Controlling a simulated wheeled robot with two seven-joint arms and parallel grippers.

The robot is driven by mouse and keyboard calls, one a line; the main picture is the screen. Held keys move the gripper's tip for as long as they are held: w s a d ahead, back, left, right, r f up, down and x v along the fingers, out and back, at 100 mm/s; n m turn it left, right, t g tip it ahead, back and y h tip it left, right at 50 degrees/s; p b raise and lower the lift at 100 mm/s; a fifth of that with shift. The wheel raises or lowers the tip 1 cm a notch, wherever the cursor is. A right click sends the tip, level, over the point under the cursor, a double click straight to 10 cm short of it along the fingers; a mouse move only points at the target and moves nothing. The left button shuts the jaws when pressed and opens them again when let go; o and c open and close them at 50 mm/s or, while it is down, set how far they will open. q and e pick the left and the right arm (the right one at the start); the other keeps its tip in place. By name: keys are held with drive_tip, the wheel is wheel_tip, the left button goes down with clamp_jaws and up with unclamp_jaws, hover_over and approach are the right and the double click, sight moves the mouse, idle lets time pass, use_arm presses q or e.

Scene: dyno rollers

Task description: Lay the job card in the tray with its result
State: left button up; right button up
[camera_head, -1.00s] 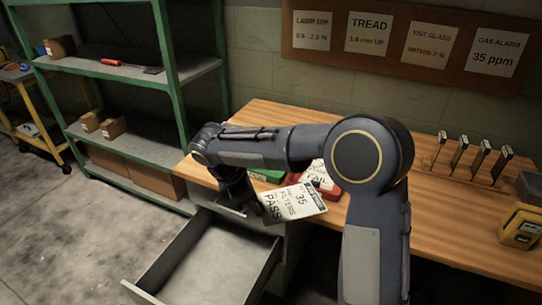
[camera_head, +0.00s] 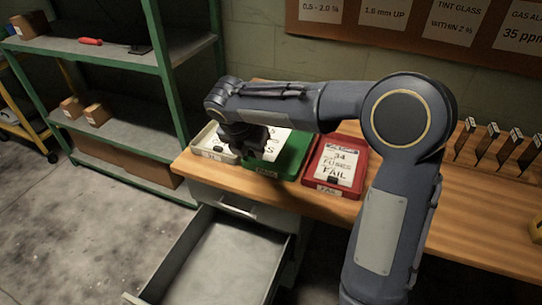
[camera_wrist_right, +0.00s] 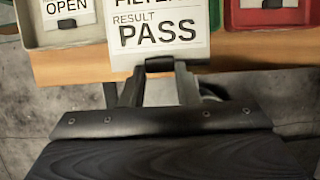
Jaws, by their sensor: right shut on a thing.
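My right gripper (camera_head: 246,138) is shut on the near edge of a white job card (camera_head: 277,142), which reads FILTERS and RESULT PASS in the right wrist view (camera_wrist_right: 158,32). The card is over the green tray (camera_head: 292,160); I cannot tell whether it touches the tray floor. My arm and gripper hide part of the card and tray. The red tray (camera_head: 313,165) to the right holds a card (camera_head: 338,166) reading 34 FUSES FAIL. The pale tray (camera_head: 228,157) to the left holds a card marked OPEN (camera_wrist_right: 68,10). My left gripper is not in view.
The trays stand on a wooden bench (camera_head: 440,215). An open, empty-looking drawer (camera_head: 225,255) juts out below them. Several upright dark pieces (camera_head: 488,143) stand at the bench's right. A green shelf rack (camera_head: 165,90) stands at the left.

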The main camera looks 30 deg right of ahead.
approach(272, 165)
drive_tip(key=shift+w+d+f+b, duration=0.3)
drive_tip(key=shift+w+f+b, duration=0.1)
drive_tip(key=shift+f+b, duration=0.1)
drive_tip(key=shift+w+d+f, duration=0.25)
drive_tip(key=shift+d+f, duration=0.25)
drive_tip(key=shift+f, duration=0.15)
wheel_tip(272, 165, down, 3)
drive_tip(key=shift+w+d+f+b, duration=0.1)
drive_tip(key=shift+f+b, duration=0.05)
drive_tip(key=shift+b, duration=0.25)
drive_tip(key=o, duration=1)
drive_tip(key=shift+c, duration=0.2)
